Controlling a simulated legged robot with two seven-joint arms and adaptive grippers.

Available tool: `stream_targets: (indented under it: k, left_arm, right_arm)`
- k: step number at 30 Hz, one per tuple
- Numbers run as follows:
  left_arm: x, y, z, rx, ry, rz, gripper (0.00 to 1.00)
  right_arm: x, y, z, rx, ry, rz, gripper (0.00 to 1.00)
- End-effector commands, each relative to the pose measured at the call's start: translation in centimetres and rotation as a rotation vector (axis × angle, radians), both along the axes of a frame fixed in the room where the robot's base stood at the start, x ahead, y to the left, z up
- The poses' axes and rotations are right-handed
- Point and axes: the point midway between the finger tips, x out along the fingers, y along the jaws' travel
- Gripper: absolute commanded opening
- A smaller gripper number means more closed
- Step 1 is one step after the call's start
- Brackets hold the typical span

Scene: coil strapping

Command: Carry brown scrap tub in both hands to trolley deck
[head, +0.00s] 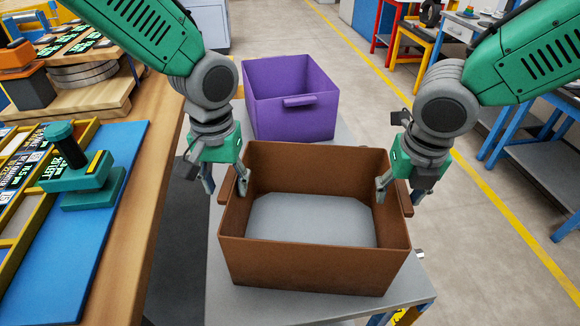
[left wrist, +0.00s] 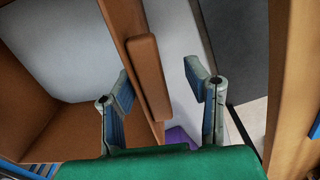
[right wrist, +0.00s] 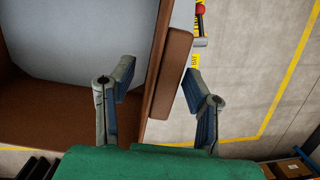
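The brown tub (head: 315,265) stands upright and open-topped on a grey deck (head: 245,307) in the head view. Its floor looks pale grey, with nothing lying inside. My left gripper (head: 226,187) is at the tub's left wall, with one finger inside and one outside. In the left wrist view, its fingers stand apart around the wall and brown handle (left wrist: 149,75). My right gripper (head: 398,192) straddles the right wall likewise. In the right wrist view, its fingers are apart around the wall and handle (right wrist: 172,75), the outer one close to the handle.
A purple tub (head: 292,95) stands just behind the brown tub. A wooden bench (head: 140,225) with a blue mat (head: 112,225) and a green tool (head: 85,180) runs along the left. Open floor (head: 490,230) with a yellow line lies to the right, with blue-framed tables beyond.

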Motion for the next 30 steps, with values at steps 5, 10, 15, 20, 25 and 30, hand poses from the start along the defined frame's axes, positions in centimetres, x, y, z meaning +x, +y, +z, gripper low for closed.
stream_targets:
  k: [5, 10, 15, 20, 25, 30]
  left_arm:
    - [0.1, -0.1, 1.0, -0.002, -0.004, 0.001, 0.42]
    - [0.1, 0.0, 4.1, -0.003, -0.007, 0.0, 0.42]
    - [0.1, 0.2, 7.8, -0.004, -0.006, 0.001, 0.42]
    - [0.2, 0.4, 10.4, -0.003, -0.003, 0.0, 0.42]
    - [0.1, 0.4, 11.7, -0.003, 0.0, 0.001, 0.42]
    - [0.1, 0.4, 11.9, -0.003, 0.0, 0.0, 0.42]
  right_arm:
    - [0.0, 0.0, 0.0, 0.003, 0.0, 0.0, 0.43]
    - [0.0, 0.1, 0.0, 0.003, -0.001, 0.0, 0.43]
    - [0.0, 0.2, 0.0, 0.003, -0.001, 0.0, 0.43]
    - [0.0, 0.2, 0.0, 0.004, 0.0, 0.001, 0.43]
    - [0.0, 0.2, 0.1, 0.004, -0.001, 0.001, 0.43]
    - [-0.1, 0.2, 1.8, 0.005, -0.004, -0.001, 0.43]
